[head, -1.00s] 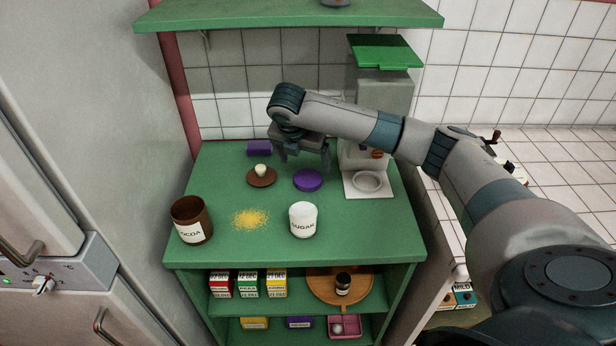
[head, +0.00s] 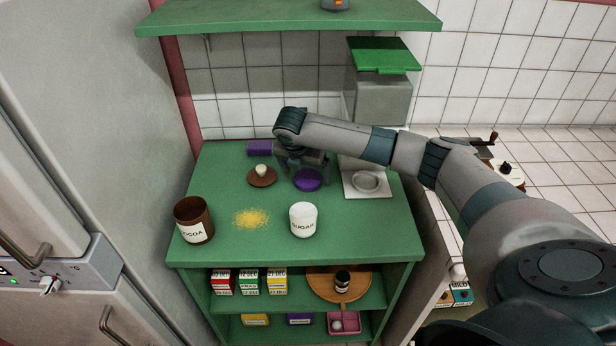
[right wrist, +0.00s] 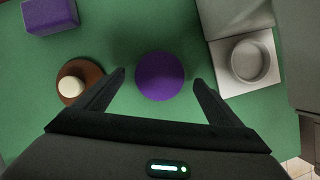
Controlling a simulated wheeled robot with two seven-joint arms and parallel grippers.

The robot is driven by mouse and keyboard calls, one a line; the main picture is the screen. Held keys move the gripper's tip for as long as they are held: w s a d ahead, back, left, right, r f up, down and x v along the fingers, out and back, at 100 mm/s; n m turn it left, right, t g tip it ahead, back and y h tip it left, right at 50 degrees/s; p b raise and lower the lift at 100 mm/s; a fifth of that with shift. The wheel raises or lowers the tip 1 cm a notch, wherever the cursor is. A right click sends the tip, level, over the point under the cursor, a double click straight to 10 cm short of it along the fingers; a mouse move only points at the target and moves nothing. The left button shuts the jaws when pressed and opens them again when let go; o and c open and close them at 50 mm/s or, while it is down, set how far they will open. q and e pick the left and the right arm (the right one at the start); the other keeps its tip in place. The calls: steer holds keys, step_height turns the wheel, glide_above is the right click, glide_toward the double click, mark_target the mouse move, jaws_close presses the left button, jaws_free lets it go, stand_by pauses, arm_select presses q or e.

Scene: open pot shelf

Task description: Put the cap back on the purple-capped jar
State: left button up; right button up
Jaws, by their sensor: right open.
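The purple cap (head: 308,181) lies flat on the green shelf top, and it shows in the right wrist view (right wrist: 160,76). The white jar labelled SUGAR (head: 303,220) stands upright and open in front of it. The brown jar labelled COCOA (head: 193,220) also stands open, at the left. A brown lid with a pale knob (head: 262,177) lies left of the purple cap. My right gripper (right wrist: 158,80) is open, pointing down, with its fingers on either side of the purple cap. My left gripper is not in view.
Yellow powder (head: 251,219) is spilled between the jars. A purple box (head: 260,148) stands at the back. A grey machine with a green lid (head: 383,55) and a round dish (head: 366,181) stands at the right. A green upper shelf (head: 285,16) hangs above.

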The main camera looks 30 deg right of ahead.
mark_target(308, 180)
steer(key=shift+x, duration=1.15)
steer(key=c, duration=1.1)
